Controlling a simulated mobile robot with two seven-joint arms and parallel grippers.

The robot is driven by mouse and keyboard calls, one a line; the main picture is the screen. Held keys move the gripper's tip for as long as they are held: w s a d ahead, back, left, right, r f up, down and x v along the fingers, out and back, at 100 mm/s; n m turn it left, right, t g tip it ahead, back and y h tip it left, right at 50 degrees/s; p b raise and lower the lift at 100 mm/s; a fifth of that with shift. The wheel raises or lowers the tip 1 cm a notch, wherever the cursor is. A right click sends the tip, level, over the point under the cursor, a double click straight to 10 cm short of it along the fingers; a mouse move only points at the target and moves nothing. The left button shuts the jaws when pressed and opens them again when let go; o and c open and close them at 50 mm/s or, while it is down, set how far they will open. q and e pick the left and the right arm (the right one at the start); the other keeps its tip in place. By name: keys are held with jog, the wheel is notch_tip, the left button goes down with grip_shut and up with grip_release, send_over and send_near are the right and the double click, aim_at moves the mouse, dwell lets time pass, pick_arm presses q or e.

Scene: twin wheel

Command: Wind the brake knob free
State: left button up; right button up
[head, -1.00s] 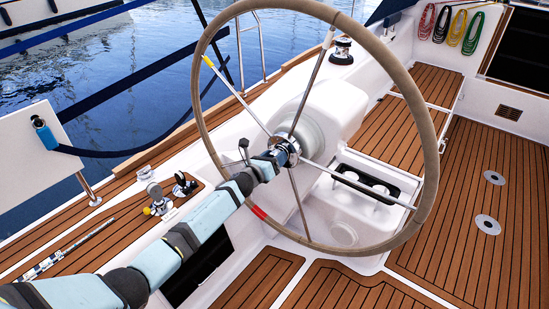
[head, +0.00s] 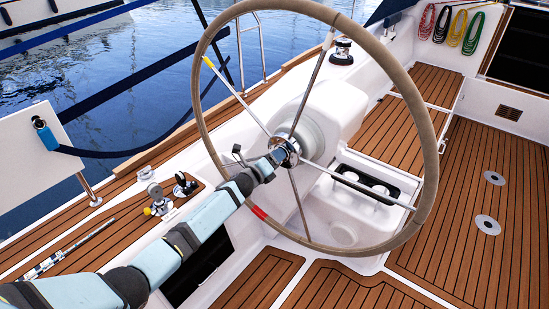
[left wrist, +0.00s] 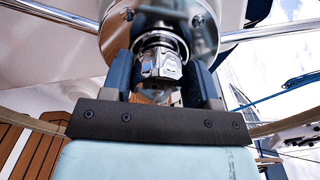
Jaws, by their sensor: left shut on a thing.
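The steering wheel (head: 430,130) has a tan rim, steel spokes, a yellow mark at upper left and a red mark at lower left. The chrome brake knob (left wrist: 160,65) sits at the hub, between the two dark blue fingers of my left gripper (left wrist: 162,88) in the left wrist view. The gripper is shut on the knob. In the head view my left gripper (head: 278,156) reaches the hub from the lower left and hides most of the knob. My right gripper is not in view.
The white pedestal (head: 335,115) stands behind the wheel, with a cup holder (head: 372,187) at its right. Chrome levers (head: 158,200) stand on the left side deck. Coiled ropes (head: 455,28) hang at the back right. The teak floor (head: 470,220) is clear.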

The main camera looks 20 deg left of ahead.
pick_arm(q)
jog(key=n, duration=0.3)
jog(key=shift+n+p, duration=0.35)
jog(key=shift+n, duration=0.05)
jog(key=n+p, duration=0.1)
jog(key=n, duration=0.3)
jog(key=shift+f+n, duration=0.1)
jog(key=shift+n, duration=0.2)
jog(key=n, duration=0.2)
jog(key=shift+n+p, duration=0.3)
jog(key=shift+p, duration=0.05)
jog(key=n, duration=0.2)
jog(key=shift+f+n+p, duration=0.15)
jog(key=shift+n+p, duration=0.15)
jog(key=shift+n, duration=0.1)
jog(key=n, duration=0.2)
jog(key=shift+n+p, duration=0.3)
jog(key=shift+n, duration=0.1)
jog(key=n, duration=0.4)
jog(key=shift+f, duration=0.1)
jog(key=n, duration=0.6)
jog(key=shift+s+d, duration=0.1)
jog(key=shift+d, duration=0.05)
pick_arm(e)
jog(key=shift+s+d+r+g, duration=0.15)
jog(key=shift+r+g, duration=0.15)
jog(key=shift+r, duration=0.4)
pick_arm(q)
jog(key=shift+n, duration=0.4)
